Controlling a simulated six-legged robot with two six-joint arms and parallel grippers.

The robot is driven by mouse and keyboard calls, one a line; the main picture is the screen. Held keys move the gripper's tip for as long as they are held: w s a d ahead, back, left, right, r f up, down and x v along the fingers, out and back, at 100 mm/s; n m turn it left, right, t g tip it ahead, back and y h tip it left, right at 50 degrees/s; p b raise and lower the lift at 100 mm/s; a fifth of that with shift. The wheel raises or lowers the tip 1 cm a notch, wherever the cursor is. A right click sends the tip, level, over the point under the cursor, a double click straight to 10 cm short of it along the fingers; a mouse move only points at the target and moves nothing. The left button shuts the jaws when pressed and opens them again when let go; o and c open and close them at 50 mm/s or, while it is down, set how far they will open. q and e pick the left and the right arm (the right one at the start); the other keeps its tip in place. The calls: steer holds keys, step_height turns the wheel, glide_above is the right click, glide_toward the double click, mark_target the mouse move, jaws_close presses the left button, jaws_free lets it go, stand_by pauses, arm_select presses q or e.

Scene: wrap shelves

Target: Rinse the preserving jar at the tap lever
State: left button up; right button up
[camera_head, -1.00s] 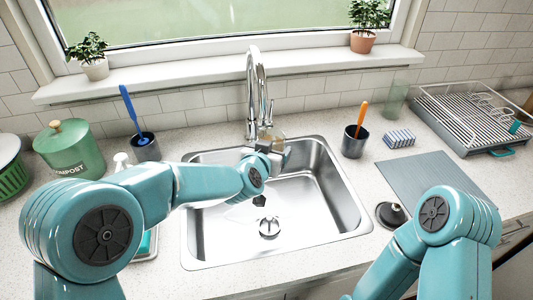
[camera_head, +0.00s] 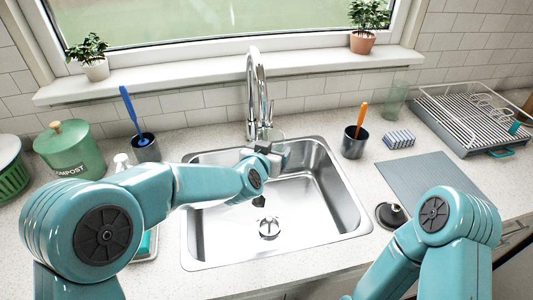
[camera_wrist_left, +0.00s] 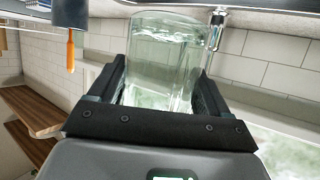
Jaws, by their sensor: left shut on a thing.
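My left gripper (camera_head: 274,150) is shut on the clear glass preserving jar (camera_wrist_left: 165,50), which stands out between its two black fingers in the left wrist view. In the head view the jar is pale and largely hidden by the gripper, just in front of the tap's base, over the back of the sink. The chrome tap (camera_head: 254,75) arches above, with its lever (camera_head: 269,111) close behind the jar. Whether jar and lever touch cannot be told. A chrome part (camera_wrist_left: 217,28) shows beside the jar in the wrist view. My right gripper is out of view.
The steel sink (camera_head: 335,215) is empty. A dark cup (camera_head: 354,146) with an orange-handled brush, a striped sponge (camera_head: 399,139), a tall glass (camera_head: 394,98), a grey mat (camera_head: 425,178) and a dish rack (camera_head: 470,128) stand right. A blue-brush cup (camera_head: 146,150) is left.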

arm_select(q)
steer(key=shift+s, duration=0.1)
steer(key=shift+s, duration=0.6)
steer(key=s+b, duration=0.1)
steer(key=s, duration=0.5)
steer(key=shift+s, duration=0.3)
steer(key=shift+a, duration=0.1)
stand_by(0.8)
steer(key=s+r+p, duration=0.2)
steer(key=s+r, duration=0.2)
steer(key=s, duration=0.1)
steer(key=shift+p, duration=0.35)
steer(key=shift+a, duration=0.1)
